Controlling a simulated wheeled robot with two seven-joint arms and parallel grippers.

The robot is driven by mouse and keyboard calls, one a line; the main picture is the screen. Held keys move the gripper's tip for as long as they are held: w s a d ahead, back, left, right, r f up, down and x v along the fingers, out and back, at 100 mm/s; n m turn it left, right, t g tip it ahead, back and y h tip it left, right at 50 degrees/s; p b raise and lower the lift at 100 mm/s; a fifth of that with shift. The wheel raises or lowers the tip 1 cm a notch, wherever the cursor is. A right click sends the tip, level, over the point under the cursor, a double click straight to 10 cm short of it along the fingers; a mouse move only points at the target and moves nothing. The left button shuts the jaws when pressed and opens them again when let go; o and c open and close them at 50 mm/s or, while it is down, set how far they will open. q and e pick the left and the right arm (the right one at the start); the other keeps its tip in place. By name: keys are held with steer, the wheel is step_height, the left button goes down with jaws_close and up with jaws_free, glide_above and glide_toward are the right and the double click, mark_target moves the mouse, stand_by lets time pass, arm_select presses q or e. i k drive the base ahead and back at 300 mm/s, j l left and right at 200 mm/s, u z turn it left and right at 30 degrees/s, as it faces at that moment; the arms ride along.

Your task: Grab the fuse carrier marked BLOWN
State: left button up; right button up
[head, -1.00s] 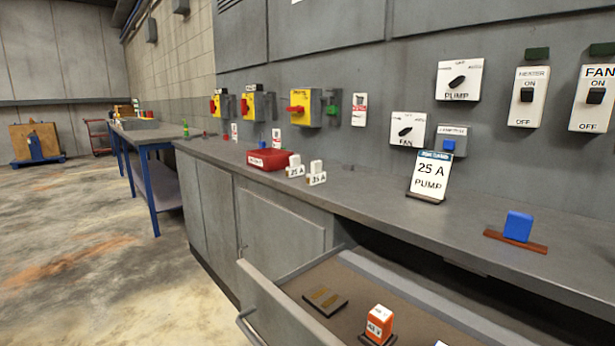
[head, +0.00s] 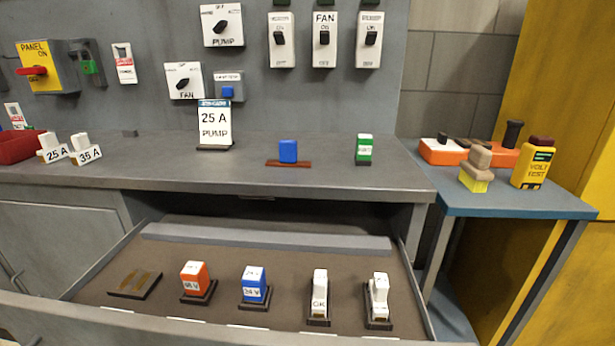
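No marking reading BLOWN is legible in the head view. In the open drawer (head: 225,318) stand two white fuse carriers on dark bases: one marked OK (head: 319,290), and to its right another white carrier (head: 379,293) whose marking I cannot read. On the counter at the left stand two more white carriers, marked 25 A (head: 52,149) and 35 A (head: 86,150). Neither of my grippers is in view.
The drawer also holds an orange block (head: 195,277), a blue block (head: 254,284) and an empty base (head: 134,284). A 25 A PUMP card (head: 215,124), blue block (head: 288,151) and green-white block (head: 364,148) stand on the counter (head: 330,182). A blue table (head: 515,203) with tools is right.

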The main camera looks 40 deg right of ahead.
mark_target(378, 288)
steer(key=z, duration=0.4)
steer(key=l+z, duration=0.15)
steer(key=z, duration=0.25)
steer(key=l+z, duration=0.1)
steer(key=z, duration=0.3)
steer(key=l+z, duration=0.1)
steer(key=z, duration=0.3)
steer(key=k, duration=0.05)
